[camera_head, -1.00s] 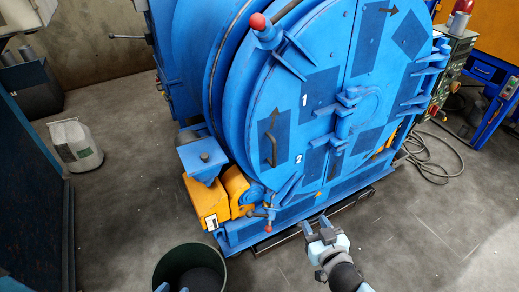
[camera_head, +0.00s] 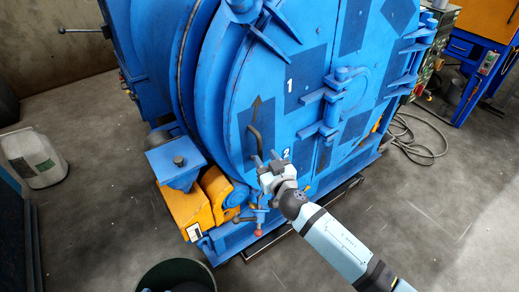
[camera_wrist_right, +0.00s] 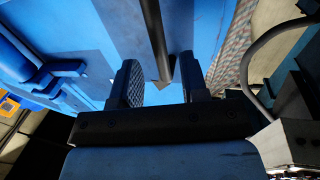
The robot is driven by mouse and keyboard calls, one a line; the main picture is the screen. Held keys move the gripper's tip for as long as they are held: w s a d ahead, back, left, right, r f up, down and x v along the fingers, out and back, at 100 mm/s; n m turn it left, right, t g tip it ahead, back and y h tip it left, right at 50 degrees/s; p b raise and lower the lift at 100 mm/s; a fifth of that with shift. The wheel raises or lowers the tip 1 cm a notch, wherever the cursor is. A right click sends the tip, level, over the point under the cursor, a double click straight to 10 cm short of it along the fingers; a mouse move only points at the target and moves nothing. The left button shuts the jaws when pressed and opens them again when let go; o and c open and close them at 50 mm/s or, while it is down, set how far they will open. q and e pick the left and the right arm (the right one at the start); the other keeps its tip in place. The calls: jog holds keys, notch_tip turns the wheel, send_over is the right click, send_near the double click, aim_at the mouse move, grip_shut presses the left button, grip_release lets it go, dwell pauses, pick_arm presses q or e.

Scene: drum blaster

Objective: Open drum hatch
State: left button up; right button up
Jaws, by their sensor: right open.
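The blue round drum hatch (camera_head: 300,100) faces me and looks closed, with white numbers 1 and 2 on it. A dark bent handle (camera_head: 254,125) sits on its left part, above the 2. My right gripper (camera_head: 266,158) is open at the handle's lower end. In the right wrist view, the dark handle bar (camera_wrist_right: 156,35) comes down between the two fingers of the open gripper (camera_wrist_right: 160,82). I cannot tell whether the fingers touch it. A blue hinge-like latch (camera_head: 335,100) sits mid-hatch. My left gripper is not in view.
A yellow block (camera_head: 190,208) and a red-tipped lever (camera_head: 258,225) are low at the drum's left. A dark green bin (camera_head: 150,280) stands at the bottom. A white container (camera_head: 32,157) is at the left. Cables (camera_head: 425,145) lie on the floor right.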

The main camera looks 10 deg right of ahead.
aim_at(261, 151)
jog(key=shift+w+a, duration=0.25)
jog(key=shift+w, duration=0.9)
jog(key=shift+w+a, duration=0.2)
jog(key=shift+w, duration=0.95)
grip_shut()
